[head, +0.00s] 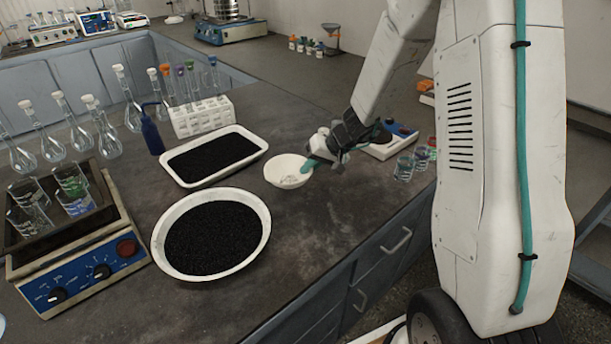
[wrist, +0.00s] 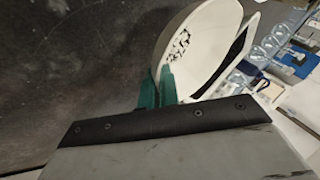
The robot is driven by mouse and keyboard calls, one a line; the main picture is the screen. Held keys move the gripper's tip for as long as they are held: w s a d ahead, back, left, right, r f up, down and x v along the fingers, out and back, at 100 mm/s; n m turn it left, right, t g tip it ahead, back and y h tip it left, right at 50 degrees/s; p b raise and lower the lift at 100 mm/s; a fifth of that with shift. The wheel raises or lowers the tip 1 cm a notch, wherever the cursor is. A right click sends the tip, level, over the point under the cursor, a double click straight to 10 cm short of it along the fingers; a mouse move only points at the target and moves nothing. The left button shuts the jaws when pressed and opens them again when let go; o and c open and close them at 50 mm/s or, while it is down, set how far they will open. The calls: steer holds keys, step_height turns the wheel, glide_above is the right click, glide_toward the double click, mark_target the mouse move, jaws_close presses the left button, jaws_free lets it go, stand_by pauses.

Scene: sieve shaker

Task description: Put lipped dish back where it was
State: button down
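The lipped dish, a small white bowl (head: 288,171), is over the dark bench top right of the tray in the head view. My gripper (head: 314,161) is at its right rim. In the wrist view the dish (wrist: 212,45) fills the upper middle, with a patch of dark specks on its inner wall. My gripper's teal fingers (wrist: 158,90) are close together with the dish's wall between them, so it is shut on the rim. Whether the dish touches the bench or is slightly raised is hard to tell.
A white rectangular tray (head: 185,180) and a large round white pan (head: 165,250) hold black grains. A white tube rack (head: 202,118), blue bottle (head: 152,135) and hotplate (head: 85,265) stand left. Beakers (head: 404,168) stand right. The bench front is clear.

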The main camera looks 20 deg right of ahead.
mark_target(289, 175)
steer(key=shift+w+a, duration=0.15)
steer(key=shift+w, duration=0.15)
steer(key=shift+w+a+f, duration=0.1)
steer(key=shift+w+f, duration=0.1)
steer(key=shift+f, duration=0.7)
steer(key=shift+w+a+f, duration=0.1)
steer(key=shift+w+f, duration=0.05)
steer(key=shift+f, duration=0.75)
steer(key=shift+f, duration=0.2)
steer(key=c, duration=1.6)
jaws_free()
steer(key=shift+c, duration=0.2)
